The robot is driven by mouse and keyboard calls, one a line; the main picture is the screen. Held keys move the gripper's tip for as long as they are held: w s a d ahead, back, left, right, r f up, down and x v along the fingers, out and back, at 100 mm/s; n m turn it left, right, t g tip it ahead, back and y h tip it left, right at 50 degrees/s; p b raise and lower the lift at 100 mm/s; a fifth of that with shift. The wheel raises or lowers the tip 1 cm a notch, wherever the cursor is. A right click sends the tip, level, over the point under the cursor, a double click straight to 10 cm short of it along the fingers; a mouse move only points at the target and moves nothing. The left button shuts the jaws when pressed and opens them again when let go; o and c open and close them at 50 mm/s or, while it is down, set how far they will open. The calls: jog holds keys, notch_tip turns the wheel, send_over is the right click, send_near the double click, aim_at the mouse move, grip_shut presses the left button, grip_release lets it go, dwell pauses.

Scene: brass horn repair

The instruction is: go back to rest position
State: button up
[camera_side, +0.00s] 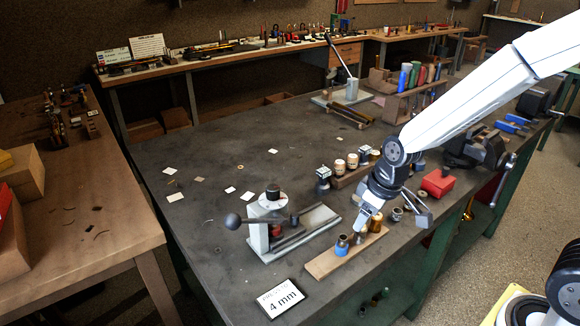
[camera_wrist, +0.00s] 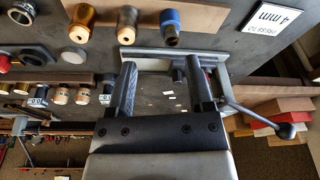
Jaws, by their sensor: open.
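My gripper (camera_side: 392,216) is open above the dark workbench (camera_side: 225,160), over the right part of a wooden strip (camera_side: 322,263) that carries small fittings. In the wrist view my gripper (camera_wrist: 160,68) shows two separate fingers with nothing held between them. A blue-ringed fitting (camera_side: 342,245) stands on the strip, left of my gripper; it also shows in the wrist view (camera_wrist: 169,24). A brass fitting (camera_side: 375,222) stands close to the left finger in the side view; I cannot tell if they touch.
A lever press (camera_side: 266,222) with a ball handle stands left of my gripper. A "4 mm" card (camera_side: 281,298) lies in front. A red box (camera_side: 437,183) and a vise (camera_side: 474,148) are to the right. Wooden-topped pieces (camera_side: 352,160) stand behind. The bench's left part holds only scattered scraps.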

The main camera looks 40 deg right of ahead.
jog(key=s+d+m, duration=0.1)
jog(key=s+m, duration=0.1)
jog(key=s, duration=0.5)
jog(key=shift+d+f+m+h, duration=0.3)
jog(key=shift+d+m+h, duration=0.05)
jog(key=shift+m+h, duration=0.05)
